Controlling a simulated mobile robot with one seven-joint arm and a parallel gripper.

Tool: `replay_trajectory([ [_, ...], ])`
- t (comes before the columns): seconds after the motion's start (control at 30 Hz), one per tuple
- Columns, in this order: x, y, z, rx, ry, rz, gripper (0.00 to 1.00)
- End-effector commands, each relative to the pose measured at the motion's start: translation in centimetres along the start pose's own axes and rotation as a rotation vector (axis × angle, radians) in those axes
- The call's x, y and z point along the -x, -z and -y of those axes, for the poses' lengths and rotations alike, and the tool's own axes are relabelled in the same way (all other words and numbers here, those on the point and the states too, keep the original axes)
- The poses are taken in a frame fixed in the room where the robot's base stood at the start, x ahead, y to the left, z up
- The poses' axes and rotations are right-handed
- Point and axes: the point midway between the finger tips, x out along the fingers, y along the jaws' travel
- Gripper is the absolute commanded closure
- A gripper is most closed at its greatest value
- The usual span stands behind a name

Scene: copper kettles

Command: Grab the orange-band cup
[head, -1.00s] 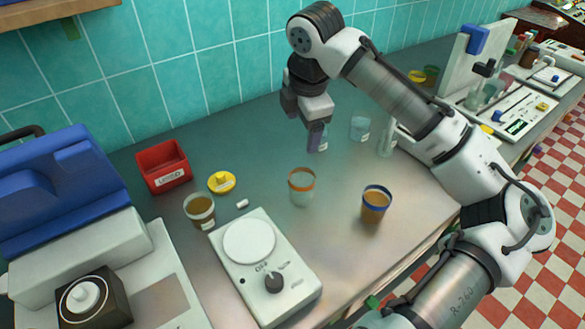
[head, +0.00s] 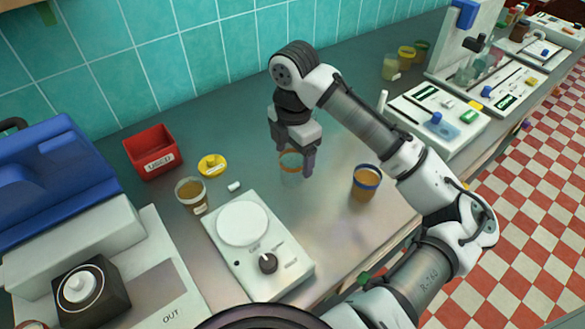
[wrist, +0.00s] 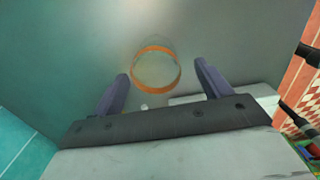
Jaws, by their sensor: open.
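The orange-band cup (head: 290,172) is a clear cup with an orange ring near its rim, standing on the grey counter. In the wrist view the cup (wrist: 156,70) shows from above, centred between the fingers and a little beyond their tips. My gripper (head: 292,168) is open, pointing down over the cup, and its fingers partly hide the cup in the head view. In the wrist view my gripper (wrist: 160,82) has its two purple-grey fingers spread wide, with nothing held between them.
A blue-band cup (head: 365,183) with brown contents stands close on the right. A white hotplate device (head: 290,262) is in front. A brown-filled cup (head: 191,195), a yellow lid (head: 212,165) and a red bin (head: 153,152) stand to the left.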

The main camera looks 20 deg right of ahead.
Motion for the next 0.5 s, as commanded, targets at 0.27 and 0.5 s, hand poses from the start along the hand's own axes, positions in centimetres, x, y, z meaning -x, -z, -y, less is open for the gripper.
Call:
replay_trajectory([
  [0.27,-3.7,-0.1,-0.4,-0.001,0.003,-0.002,0.23],
  [0.5,-4.4,-0.1,-0.5,-0.001,0.0,0.0,0.23],
])
